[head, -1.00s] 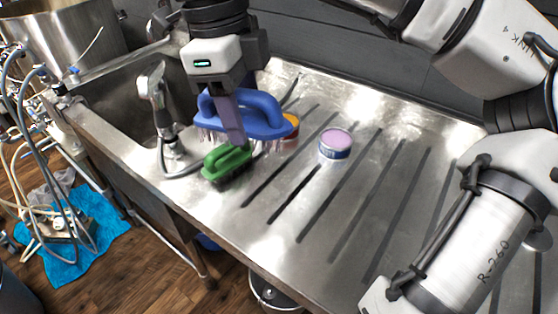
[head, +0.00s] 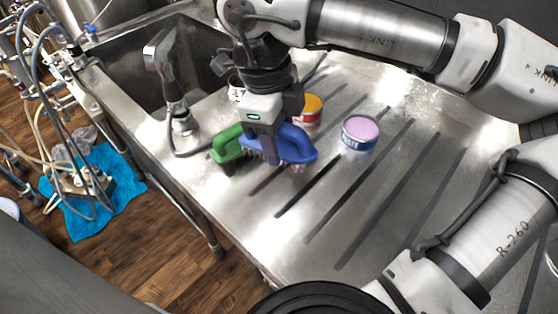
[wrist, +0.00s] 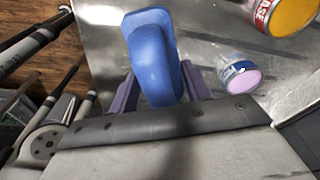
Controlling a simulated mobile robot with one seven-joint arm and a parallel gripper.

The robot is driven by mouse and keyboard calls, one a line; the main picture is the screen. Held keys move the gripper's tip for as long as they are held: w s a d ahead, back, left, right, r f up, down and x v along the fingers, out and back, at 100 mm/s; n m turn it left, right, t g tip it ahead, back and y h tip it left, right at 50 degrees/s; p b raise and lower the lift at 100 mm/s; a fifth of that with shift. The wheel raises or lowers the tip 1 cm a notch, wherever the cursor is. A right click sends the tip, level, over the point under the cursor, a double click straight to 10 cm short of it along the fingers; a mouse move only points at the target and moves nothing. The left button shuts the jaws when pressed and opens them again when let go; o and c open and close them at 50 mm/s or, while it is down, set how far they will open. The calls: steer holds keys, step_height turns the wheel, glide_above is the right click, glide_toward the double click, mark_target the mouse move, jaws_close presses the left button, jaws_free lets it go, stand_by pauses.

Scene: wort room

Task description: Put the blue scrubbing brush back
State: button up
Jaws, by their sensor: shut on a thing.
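The blue scrubbing brush (head: 292,144) has a looped handle and pale bristles underneath. My gripper (head: 268,152) is shut on its handle from above. The brush is low over the steel drainboard (head: 330,225), its bristles at or very near the surface; I cannot tell whether they touch. In the wrist view the blue brush (wrist: 154,55) lies between my two purple fingers. A green brush (head: 229,146) stands on the drainboard just left of the blue one, partly hidden behind it and my gripper.
A tin with orange contents (head: 309,110) stands close behind the blue brush. A tin with a pink top (head: 359,132) stands to its right. A tap (head: 172,85) and the sink basin (head: 125,60) are at left. The grooved drainboard at front right is clear.

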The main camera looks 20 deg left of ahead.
steer(key=shift+f, duration=3.45)
steer(key=shift+f, duration=0.15)
steer(key=o, duration=0.9)
steer(key=shift+o, duration=0.2)
steer(key=r, duration=0.4)
steer(key=a+r, duration=0.1)
steer(key=r, duration=0.7)
steer(key=shift+a+r, duration=0.15)
steer(key=shift+a, duration=0.25)
